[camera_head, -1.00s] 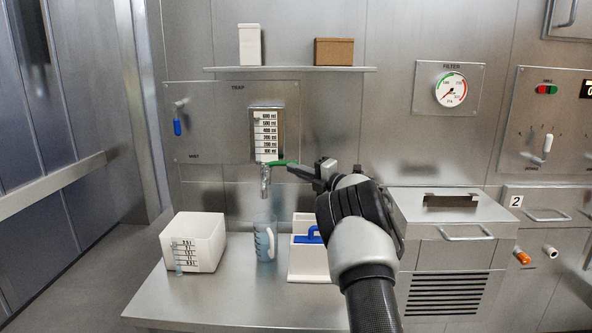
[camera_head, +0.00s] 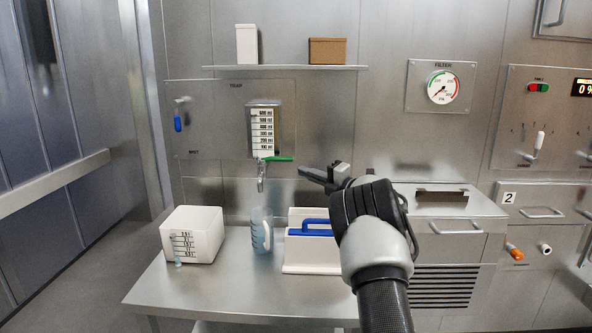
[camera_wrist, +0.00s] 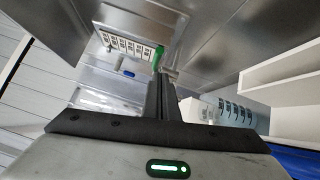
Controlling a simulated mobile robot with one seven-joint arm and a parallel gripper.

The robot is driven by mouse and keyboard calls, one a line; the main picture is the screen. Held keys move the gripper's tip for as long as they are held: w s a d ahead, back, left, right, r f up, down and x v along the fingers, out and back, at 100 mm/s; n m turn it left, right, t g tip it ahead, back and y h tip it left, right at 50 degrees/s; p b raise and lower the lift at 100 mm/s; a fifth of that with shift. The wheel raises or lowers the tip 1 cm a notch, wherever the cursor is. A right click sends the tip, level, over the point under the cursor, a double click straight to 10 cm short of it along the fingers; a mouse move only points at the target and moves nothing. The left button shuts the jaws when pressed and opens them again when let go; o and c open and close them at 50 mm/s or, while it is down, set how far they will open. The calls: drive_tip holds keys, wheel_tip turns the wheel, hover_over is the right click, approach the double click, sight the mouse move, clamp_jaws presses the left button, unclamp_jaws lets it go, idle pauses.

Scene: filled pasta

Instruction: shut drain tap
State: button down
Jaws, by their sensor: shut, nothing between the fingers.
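The drain tap (camera_head: 261,182) hangs below the trap's level window, with its green lever (camera_head: 280,158) pointing right, roughly level. In the wrist view the green lever (camera_wrist: 157,60) stands just beyond my fingertips. My gripper (camera_head: 304,172) is shut and empty, a short way right of and slightly below the lever's end, apart from it in the head view. My gripper also shows in the wrist view (camera_wrist: 162,88), its fingers together. A clear jug (camera_head: 261,235) with bluish marks stands under the tap. Whether water runs from the spout is too small to tell.
A white tub (camera_head: 192,238) stands left of the jug on the steel table (camera_head: 240,300). A blue-handled vent lever (camera_head: 178,124) is on the trap panel. A shelf (camera_head: 285,68) runs above.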

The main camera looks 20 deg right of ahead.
drive_tip(key=shift+s+d+f, duration=0.1)
drive_tip(key=shift+s+d, duration=0.5)
drive_tip(key=shift+d, duration=0.4)
drive_tip(key=shift+s+d, duration=0.6)
drive_tip(key=shift+d, duration=0.35)
